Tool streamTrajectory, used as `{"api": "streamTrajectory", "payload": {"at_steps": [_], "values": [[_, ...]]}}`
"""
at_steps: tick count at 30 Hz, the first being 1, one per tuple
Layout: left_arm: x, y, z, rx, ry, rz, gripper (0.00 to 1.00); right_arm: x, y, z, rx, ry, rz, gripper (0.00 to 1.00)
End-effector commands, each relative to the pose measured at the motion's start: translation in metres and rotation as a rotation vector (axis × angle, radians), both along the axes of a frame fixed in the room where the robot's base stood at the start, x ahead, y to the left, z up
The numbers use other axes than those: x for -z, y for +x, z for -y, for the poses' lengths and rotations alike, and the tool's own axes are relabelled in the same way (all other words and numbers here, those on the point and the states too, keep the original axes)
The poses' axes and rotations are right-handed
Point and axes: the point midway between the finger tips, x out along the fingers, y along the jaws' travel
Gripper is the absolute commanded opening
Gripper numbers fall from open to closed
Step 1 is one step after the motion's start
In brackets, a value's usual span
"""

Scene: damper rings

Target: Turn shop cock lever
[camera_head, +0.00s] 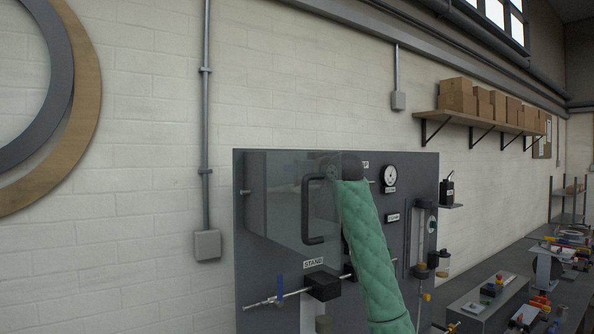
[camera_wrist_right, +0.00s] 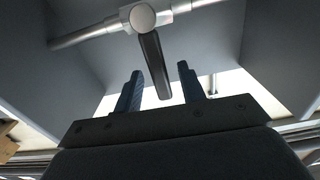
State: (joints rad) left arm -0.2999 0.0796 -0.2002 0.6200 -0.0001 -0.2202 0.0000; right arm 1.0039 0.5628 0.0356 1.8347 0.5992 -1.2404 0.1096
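In the right wrist view, a dark lever (camera_wrist_right: 154,64) hangs from a silver round valve body (camera_wrist_right: 143,18) on a metal pipe. My right gripper (camera_wrist_right: 160,69) is open. The lever reaches into the space between its two dark fingers, with a visible gap on each side. In the head view, my right arm in its green sleeve reaches up to the grey panel (camera_head: 420,166), and its dark wrist end covers part of a label. I cannot make out this lever in the head view. My left gripper is not in view.
A clear cover with a black handle (camera_head: 307,210) stands at the panel's left. Below, a pipe carries a blue lever (camera_head: 280,289) near a "STAND" label (camera_head: 313,262). A round gauge (camera_head: 389,177) is right of my wrist. A cluttered bench (camera_head: 565,290) lies at right.

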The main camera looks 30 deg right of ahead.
Motion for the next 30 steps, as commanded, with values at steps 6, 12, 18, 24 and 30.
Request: {"api": "streamTrajectory", "payload": {"at_steps": [6, 12, 18, 24, 30], "values": [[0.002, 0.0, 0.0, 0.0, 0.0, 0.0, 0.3, 0.0, -0.007, 0.0, 0.0, 0.0, 0.0, 0.4], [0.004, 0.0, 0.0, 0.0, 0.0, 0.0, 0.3, 0.001, -0.013, 0.001, 0.0, 0.001, -0.001, 0.4], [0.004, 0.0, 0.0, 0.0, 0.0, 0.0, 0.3, 0.0, -0.015, 0.001, 0.0, 0.002, -0.001, 0.4], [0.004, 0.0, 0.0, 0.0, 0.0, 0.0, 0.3, 0.0, -0.016, 0.001, 0.0, 0.001, 0.0, 0.4], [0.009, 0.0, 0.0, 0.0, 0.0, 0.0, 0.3, 0.001, -0.029, 0.003, 0.001, 0.0, 0.001, 0.4]]}}
